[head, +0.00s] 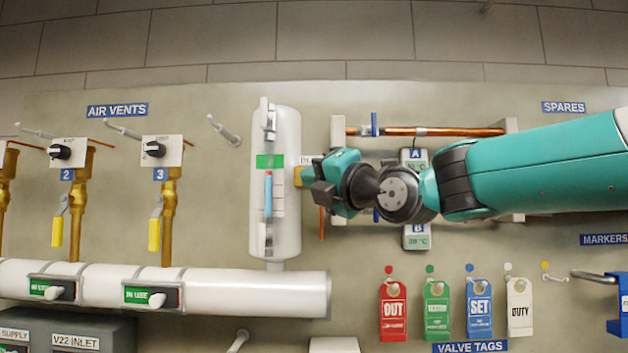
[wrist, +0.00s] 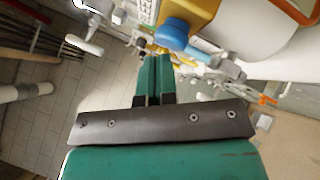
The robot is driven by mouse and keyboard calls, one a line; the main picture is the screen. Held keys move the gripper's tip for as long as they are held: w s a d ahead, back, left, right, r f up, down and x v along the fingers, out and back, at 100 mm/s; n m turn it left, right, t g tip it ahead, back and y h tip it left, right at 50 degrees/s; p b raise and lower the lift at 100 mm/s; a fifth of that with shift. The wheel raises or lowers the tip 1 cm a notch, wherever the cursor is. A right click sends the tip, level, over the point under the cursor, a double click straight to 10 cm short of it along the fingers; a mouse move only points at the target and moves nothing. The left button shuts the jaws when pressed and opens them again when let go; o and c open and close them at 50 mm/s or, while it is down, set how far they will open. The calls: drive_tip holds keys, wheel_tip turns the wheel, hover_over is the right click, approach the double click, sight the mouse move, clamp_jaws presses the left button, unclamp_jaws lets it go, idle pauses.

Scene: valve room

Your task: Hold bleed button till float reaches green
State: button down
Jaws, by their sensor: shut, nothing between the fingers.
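A white vertical vessel (head: 288,225) stands on the panel in the head view, with a narrow gauge on its front. A blue bar (head: 268,198) shows in the gauge, its top just below the green band (head: 270,161). A yellow block (head: 299,178) sits at the vessel's right side, partly hidden by my gripper (head: 312,182). In the wrist view my gripper (wrist: 153,62) is shut and empty, its fingertips close to a rounded blue part (wrist: 174,33) beside a yellow body. I cannot tell whether they touch, or see the bleed button clearly.
Pipes and two labelled boxes, A (head: 414,155) and B (head: 416,238), lie behind my arm. Valve tags (head: 437,308) hang below right. Air vents with yellow-handled valves (head: 154,234) are on the left. A thick white pipe (head: 240,292) runs below the vessel.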

drive_tip(key=shift+s+b, duration=0.3)
drive_tip(key=shift+s, duration=0.2)
drive_tip(key=s+b, duration=0.4)
drive_tip(key=s, duration=0.1)
drive_tip(key=shift+a, duration=0.1)
idle(3.2)
